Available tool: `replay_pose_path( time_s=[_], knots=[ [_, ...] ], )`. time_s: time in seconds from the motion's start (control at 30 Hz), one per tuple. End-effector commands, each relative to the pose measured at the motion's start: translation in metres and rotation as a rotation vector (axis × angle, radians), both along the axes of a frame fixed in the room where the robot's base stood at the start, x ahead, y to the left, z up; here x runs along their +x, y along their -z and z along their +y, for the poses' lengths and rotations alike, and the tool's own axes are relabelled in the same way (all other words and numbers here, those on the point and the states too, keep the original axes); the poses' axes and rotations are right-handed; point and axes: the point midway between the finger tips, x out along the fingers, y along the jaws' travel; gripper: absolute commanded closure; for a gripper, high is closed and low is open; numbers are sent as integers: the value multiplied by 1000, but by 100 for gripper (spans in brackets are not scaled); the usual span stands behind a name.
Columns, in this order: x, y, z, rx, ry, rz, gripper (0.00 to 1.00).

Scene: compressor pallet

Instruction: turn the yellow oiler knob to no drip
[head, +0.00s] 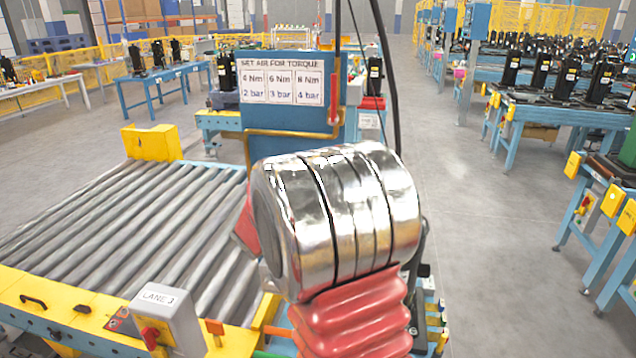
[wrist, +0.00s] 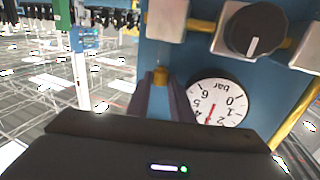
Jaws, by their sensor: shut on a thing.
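The yellow oiler knob (wrist: 160,76) shows in the wrist view as a small yellow piece against the blue panel (wrist: 180,58). My gripper (wrist: 162,86) reaches up to it with two dark fingers, one on each side, shut on the knob. The fingers and my gripper's dark body hide most of the knob, and no drip marking can be read. In the head view my shiny arm link covers the place, so neither the knob nor my gripper shows.
In the wrist view, a white bar gauge (wrist: 222,97) with a red needle and a black knob (wrist: 255,30) with a white line sit close right. A yellow pipe (wrist: 295,112) runs beside them. In the head view, a torque sign (head: 281,80) tops the panel; a roller conveyor (head: 120,225) lies left.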

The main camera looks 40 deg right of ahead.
Motion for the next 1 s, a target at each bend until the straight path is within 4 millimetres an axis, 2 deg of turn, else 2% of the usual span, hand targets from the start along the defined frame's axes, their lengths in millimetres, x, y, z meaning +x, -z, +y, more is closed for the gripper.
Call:
replay_pose_path(
  time_s=[0.17,0.2,0.43,0.77,1.0],
  knots=[
    [3,0,3,0,-11,0,100],
    [3,0,3,0,-11,0,78],
    [2,-1,2,-1,-8,0,62],
    [2,-2,3,-2,-7,-2,61],
    [-5,-2,26,-2,-12,-2,61]
  ],
)
